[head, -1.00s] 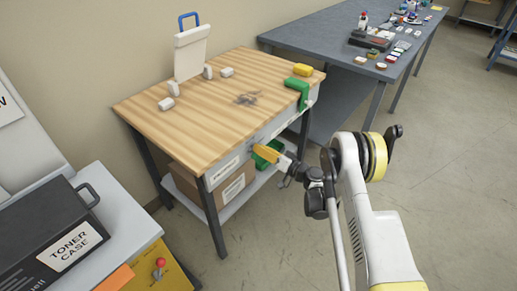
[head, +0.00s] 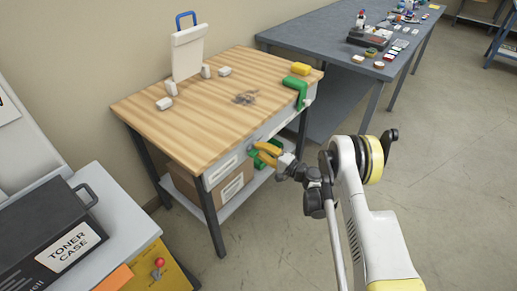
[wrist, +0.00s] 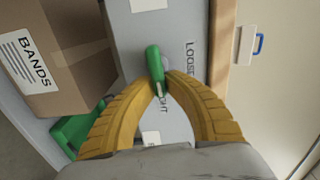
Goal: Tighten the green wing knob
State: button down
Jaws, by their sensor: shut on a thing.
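The green wing knob (wrist: 154,63) is on the grey front panel (wrist: 130,45) of the wood-topped bench, between a "LOOSE" label and a partly covered label ending in "GHT". My gripper (wrist: 161,82) has its two yellow fingers closed on the knob's near end in the wrist view. In the head view my gripper (head: 262,152) is at the bench front, below the top's edge. There the fingers mostly hide the knob.
A cardboard box (wrist: 70,55) and green bin (wrist: 75,133) sit below. A toner case (head: 55,235) stands at left.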

aim_at(254, 127)
jog(key=shift+m, duration=0.5)
jog(key=c, duration=1.4)
grip_release()
jog(key=shift+a, duration=0.1)
notch_tip(254, 127, up, 10)
